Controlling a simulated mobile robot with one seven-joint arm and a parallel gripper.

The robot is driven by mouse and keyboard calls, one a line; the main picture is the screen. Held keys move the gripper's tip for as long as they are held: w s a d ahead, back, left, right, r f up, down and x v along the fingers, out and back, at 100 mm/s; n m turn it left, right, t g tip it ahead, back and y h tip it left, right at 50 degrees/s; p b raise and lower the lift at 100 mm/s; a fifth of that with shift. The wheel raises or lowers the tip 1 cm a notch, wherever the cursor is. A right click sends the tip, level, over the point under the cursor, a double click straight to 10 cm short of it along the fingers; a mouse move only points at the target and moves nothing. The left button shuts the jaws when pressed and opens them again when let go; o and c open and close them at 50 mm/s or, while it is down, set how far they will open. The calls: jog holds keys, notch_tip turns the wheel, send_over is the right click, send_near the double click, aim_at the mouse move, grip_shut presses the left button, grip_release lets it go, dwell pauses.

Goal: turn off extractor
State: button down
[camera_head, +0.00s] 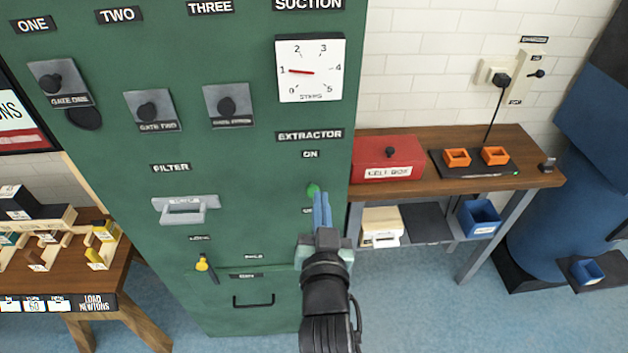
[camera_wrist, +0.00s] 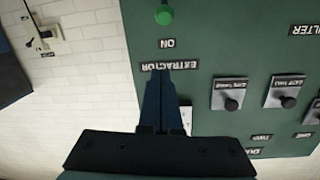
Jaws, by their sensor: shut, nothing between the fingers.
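The extractor control is a green knob (camera_head: 313,190) on the green cabinet front, below the EXTRACTOR label (camera_head: 309,135) and the ON label. The label under it is mostly hidden by my gripper. My gripper (camera_head: 321,197) has its blue fingers shut and empty, just below and beside the knob in the head view; I cannot tell whether they touch it. In the wrist view, which is upside down, the knob (camera_wrist: 164,15) is at the top, beyond the fingertips (camera_wrist: 163,72), with the EXTRACTOR label (camera_wrist: 172,66) behind the tips. The knob's setting is not clear.
A suction dial (camera_head: 310,68) sits above, its needle near 1. Gate knobs (camera_head: 148,110) and a filter handle (camera_head: 185,210) are to the left. A wooden bench (camera_head: 440,185) with a red box (camera_head: 388,158) stands right of the cabinet.

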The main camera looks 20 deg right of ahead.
jog(key=p, duration=0.3)
send_over(316, 188)
jog(key=shift+w+d+f, duration=0.25)
jog(key=shift+d+f, duration=0.05)
jog(key=shift+d, duration=0.1)
jog(key=f, duration=0.2)
jog(key=s+a+f, duration=0.1)
jog(key=shift+s+a+f+b, duration=0.15)
jog(key=shift+s+f+b, duration=0.1)
jog(key=shift+f+b, duration=0.2)
jog(key=shift+f+b, duration=0.1)
jog(key=shift+b, duration=0.2)
jog(key=shift+f+t, duration=0.15)
jog(key=shift+t, duration=0.15)
jog(key=shift+s+a+b, duration=0.1)
jog(key=shift+s+b, duration=0.05)
jog(key=shift+b, duration=0.25)
jog(key=shift+t, duration=0.3)
